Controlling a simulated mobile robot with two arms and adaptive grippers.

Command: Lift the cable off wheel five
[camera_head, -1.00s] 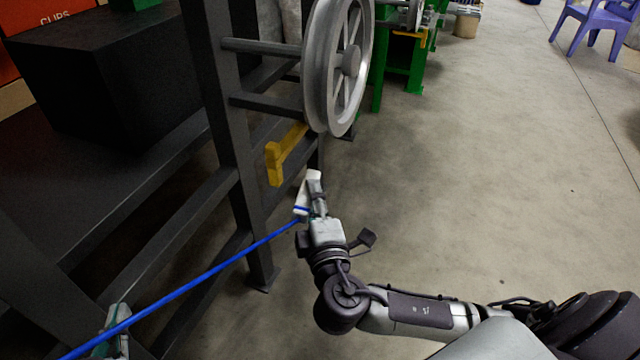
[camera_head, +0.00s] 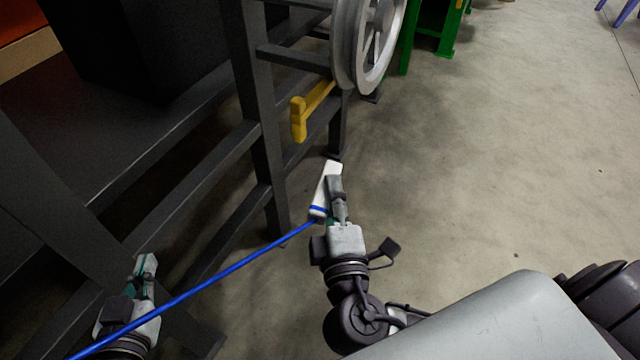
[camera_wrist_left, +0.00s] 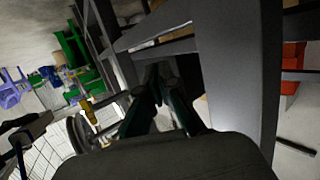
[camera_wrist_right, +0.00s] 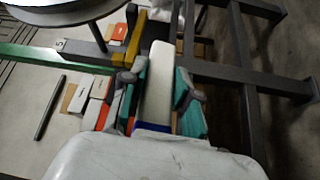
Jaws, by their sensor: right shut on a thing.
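The blue cable (camera_head: 235,266) runs taut from the lower left edge up to a white end piece (camera_head: 326,190). My right gripper (camera_head: 334,200) is shut on this end piece, which also fills its fingers in the right wrist view (camera_wrist_right: 158,85). My left gripper (camera_head: 146,268) is lower left, its fingers drawn together with nothing seen between them. The cable crosses in front of its body. A grey spoked wheel (camera_head: 344,50) is on the dark frame above my right gripper. No cable shows on its visible rim. I see no number on it.
The dark metal frame (camera_head: 264,150) stands close to the left of my right gripper. A yellow bracket (camera_head: 299,118) juts out below the wheel. A green stand (camera_head: 437,32) is farther back. The concrete floor (camera_head: 500,160) to the right is clear.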

